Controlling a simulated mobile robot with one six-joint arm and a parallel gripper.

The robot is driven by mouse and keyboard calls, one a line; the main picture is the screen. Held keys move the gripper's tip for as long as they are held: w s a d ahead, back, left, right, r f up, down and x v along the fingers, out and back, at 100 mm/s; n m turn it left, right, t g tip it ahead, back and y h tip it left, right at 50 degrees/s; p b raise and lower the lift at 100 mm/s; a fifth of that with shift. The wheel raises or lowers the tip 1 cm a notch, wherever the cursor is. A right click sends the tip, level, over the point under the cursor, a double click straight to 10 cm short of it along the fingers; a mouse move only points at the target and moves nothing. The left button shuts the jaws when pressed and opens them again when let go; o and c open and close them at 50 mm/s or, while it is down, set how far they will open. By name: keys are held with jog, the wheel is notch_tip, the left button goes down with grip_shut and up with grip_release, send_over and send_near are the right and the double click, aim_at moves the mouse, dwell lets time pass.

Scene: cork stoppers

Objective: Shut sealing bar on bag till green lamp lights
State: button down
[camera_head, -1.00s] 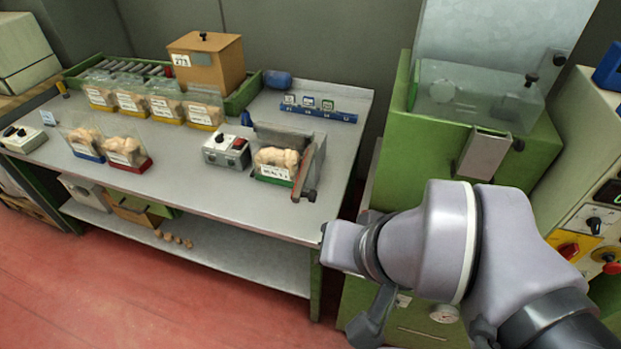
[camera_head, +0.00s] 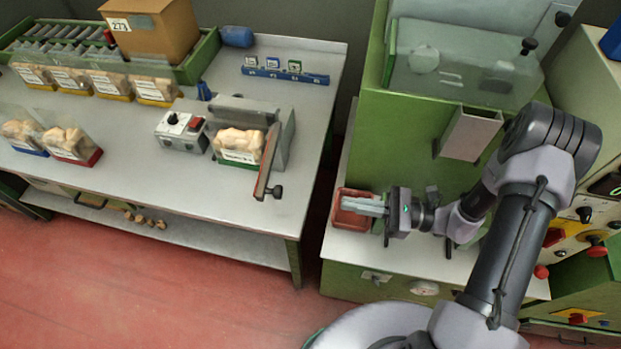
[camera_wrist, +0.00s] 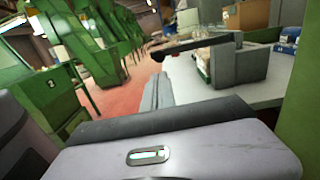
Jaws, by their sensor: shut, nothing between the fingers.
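The sealer (camera_head: 283,150) stands at the right end of the grey bench. Its sealing bar (camera_head: 267,160) stands open, pointing toward the front of the bench, with a dark knob at its end. A clear bag (camera_head: 240,143) of corks with a green-edged label stands upright in the sealer, left of the bar. A control box (camera_head: 181,131) with a black knob and red switch sits to the left; I see no lit green lamp. My gripper (camera_head: 362,207) is shut and empty, right of the bench and apart from the bar. The sealer also shows in the wrist view (camera_wrist: 235,66), beyond my fingers (camera_wrist: 157,92).
A red tray (camera_head: 352,222) lies under my fingers on the green machine's ledge. A floor gap separates bench and machine. More bags of corks (camera_head: 73,143) stand on the bench's left part. A blue rack (camera_head: 285,75) sits behind the sealer. The bench front is clear.

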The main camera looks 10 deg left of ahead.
jog(key=a+b, duration=0.2)
jog(key=a, duration=1.1)
jog(key=shift+a+r+b, duration=0.2)
jog(key=shift+a+b, duration=0.15)
